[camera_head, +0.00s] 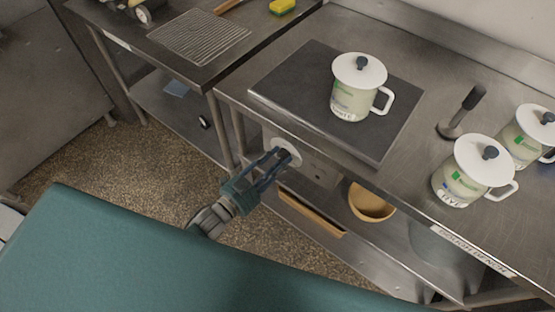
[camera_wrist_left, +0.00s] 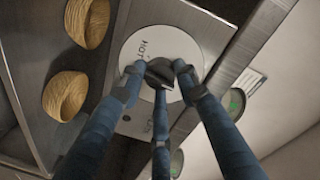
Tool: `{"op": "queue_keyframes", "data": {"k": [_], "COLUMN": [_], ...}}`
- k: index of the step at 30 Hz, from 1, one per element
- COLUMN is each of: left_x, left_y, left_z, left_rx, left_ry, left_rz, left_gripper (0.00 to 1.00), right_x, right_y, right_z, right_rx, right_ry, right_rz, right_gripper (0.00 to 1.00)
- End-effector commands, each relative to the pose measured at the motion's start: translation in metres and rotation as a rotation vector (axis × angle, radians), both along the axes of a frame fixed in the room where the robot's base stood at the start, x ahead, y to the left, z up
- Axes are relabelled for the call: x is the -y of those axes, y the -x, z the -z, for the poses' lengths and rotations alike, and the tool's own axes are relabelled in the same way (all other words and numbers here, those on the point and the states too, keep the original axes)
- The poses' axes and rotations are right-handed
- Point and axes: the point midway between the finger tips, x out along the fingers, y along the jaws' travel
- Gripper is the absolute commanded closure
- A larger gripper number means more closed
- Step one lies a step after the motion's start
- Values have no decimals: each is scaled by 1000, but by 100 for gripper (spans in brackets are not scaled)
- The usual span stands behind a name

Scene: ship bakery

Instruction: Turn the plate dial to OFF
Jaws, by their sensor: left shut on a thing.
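The plate dial (camera_head: 287,145) is a white disc with a dark knob on the front face of the steel counter. In the left wrist view the disc (camera_wrist_left: 136,50) carries the word HOT at its upper left, and lettering at its lower edge is partly hidden by a finger. My left gripper (camera_head: 279,158) is shut on the dark knob (camera_wrist_left: 160,73), its blue fingers around it. The dark square plate (camera_head: 290,88) lies on the counter above the dial, with a lidded white mug (camera_head: 352,100) upright on it. My right gripper is not in view.
Two more lidded mugs (camera_head: 460,188) (camera_head: 527,140) and a dark-handled tool (camera_head: 459,115) stand on the counter to the right. A tan bowl (camera_head: 371,204) is on the shelf below. A wire rack (camera_head: 198,37) lies on the table at upper left.

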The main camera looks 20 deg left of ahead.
Motion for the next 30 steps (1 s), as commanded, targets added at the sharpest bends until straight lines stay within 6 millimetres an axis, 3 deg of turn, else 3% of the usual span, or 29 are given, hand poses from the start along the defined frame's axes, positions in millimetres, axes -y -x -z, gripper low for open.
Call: {"op": "queue_keyframes", "data": {"k": [21,22,24,30], "left_x": [-2,-2,-2,-1], "left_y": [-1,-1,-1,0], "left_z": [0,0,0,0], "left_rx": [-24,-24,-24,-26], "left_ry": [69,69,69,68], "left_rz": [-3,-3,-3,-1], "left_gripper": [95,67,53,50], "right_x": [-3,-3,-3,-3], "right_y": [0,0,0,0], "right_z": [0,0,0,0], "right_rx": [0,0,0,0], "right_ry": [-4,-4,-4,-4], "right_rz": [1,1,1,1], "right_gripper": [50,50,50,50]}}
